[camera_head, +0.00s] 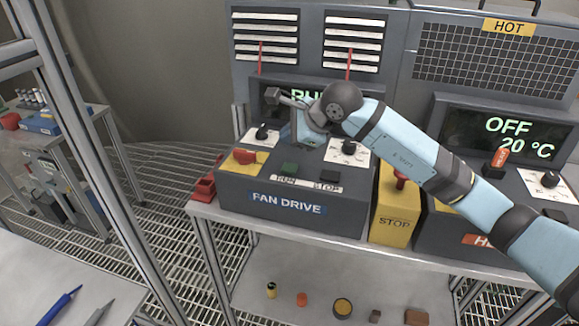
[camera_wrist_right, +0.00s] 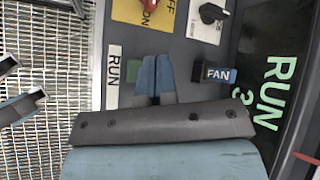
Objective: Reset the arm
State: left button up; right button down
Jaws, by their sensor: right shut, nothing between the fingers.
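My right arm (camera_head: 405,152) reaches in from the right over the fan drive panel (camera_head: 234,193). Its gripper (camera_head: 301,138) hangs above the panel's sloped top, behind the green run button (camera_head: 290,168) and the black stop button (camera_head: 329,176). In the right wrist view the blue fingers (camera_wrist_right: 156,75) are together with nothing between them. They point across the panel beside the green button and partly cover it. I cannot tell whether they touch the panel.
The fan display (camera_wrist_right: 285,80) reads RUN and is partly hidden by my arm in the head view. A black lever with a FAN tag (camera_wrist_right: 218,75) stands close beside the fingers. A yellow stop box (camera_head: 393,222) and the heater panel's OFF display (camera_head: 500,133) are to the right.

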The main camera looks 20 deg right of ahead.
jog(key=s+a, duration=0.1)
jog(key=a+f+y, duration=0.1)
jog(key=s+a+f+g+y+p, duration=0.1)
jog(key=shift+s+a+f+m, duration=0.15)
jog(key=shift+s+a+m, duration=0.2)
jog(key=shift+m, duration=0.05)
jog(key=s+a+f+m+t+y+p, duration=0.2)
jog(key=s+a+m+y+p, duration=0.35)
jog(key=s+m+y, duration=0.7)
jog(key=s+d+f+n+t+h+p, duration=0.1)
jog(key=s+d+f+n+h, duration=0.2)
jog(key=s+f+n+h, duration=0.2)
jog(key=s+d+f+n+t+h+p, duration=0.1)
jog(key=s+d+f+n+h, duration=0.2)
jog(key=n, duration=1.5)
jog(key=s+d+f+n+h+p, duration=0.1)
jog(key=s+d+f+n+h, duration=0.2)
jog(key=s+f+n+h, duration=0.6)
notch_tip(320, 180, down, 7)
jog(key=s+n, duration=0.2)
jog(key=n, duration=0.1)
jog(key=shift+d+r+n+t, duration=0.2)
jog(key=shift+d+n+t, duration=0.15)
jog(key=shift+d+t, duration=0.05)
